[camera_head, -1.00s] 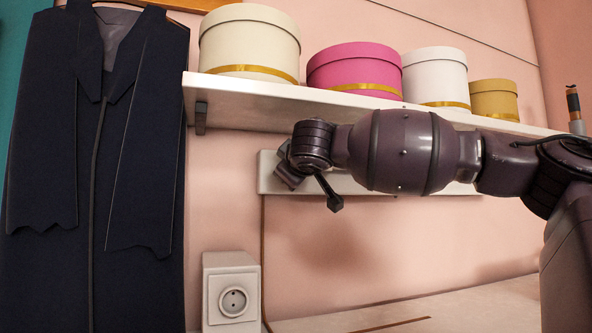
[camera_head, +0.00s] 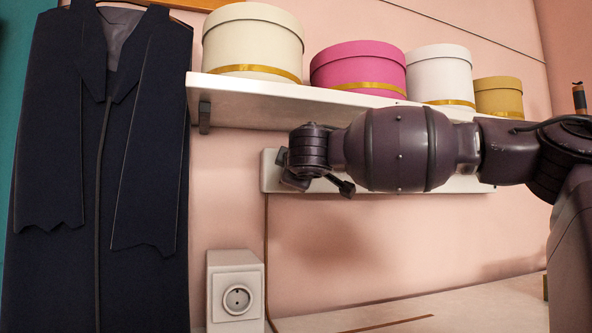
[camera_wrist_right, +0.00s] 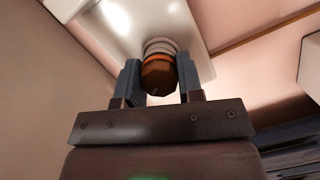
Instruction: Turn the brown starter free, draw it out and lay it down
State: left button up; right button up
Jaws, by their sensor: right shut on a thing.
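The brown starter (camera_wrist_right: 158,76) shows in the right wrist view as a dark faceted knob with an orange-brown band. Its far end meets a pale ringed collar (camera_wrist_right: 160,47) on the white fitting (camera_wrist_right: 198,25); how deep it sits cannot be seen. My right gripper (camera_wrist_right: 159,80) is shut on the starter, one finger on each side. In the head view my right wrist is in front of the left part of the white fitting (camera_head: 268,172) under the shelf, and hides the starter. My left gripper is not in view.
A white shelf (camera_head: 255,94) with several round boxes runs just above my right arm. A dark gown (camera_head: 60,170) hangs at the left. A wall socket (camera_head: 236,298) is below, beside a cable. A pale surface (camera_head: 460,305) lies at lower right, its visible part mostly clear.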

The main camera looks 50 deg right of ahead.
jog(key=shift+d, duration=0.1)
grip_shut()
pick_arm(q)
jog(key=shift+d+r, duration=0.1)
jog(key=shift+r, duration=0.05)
pick_arm(e)
jog(key=shift+s, duration=0.15)
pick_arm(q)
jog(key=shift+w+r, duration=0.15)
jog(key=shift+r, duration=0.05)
pick_arm(e)
jog(key=shift+s, duration=0.3)
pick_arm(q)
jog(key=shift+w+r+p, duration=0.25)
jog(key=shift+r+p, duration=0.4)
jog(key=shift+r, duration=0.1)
pick_arm(e)
jog(key=shift+v, duration=1.15)
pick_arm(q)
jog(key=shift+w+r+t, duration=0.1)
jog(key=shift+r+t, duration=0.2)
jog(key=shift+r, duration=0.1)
pick_arm(e)
jog(key=shift+s+a+f, duration=0.15)
jog(key=shift+s+a, duration=0.1)
jog(key=shift+s, duration=0.3)
jog(key=shift+w, duration=0.1)
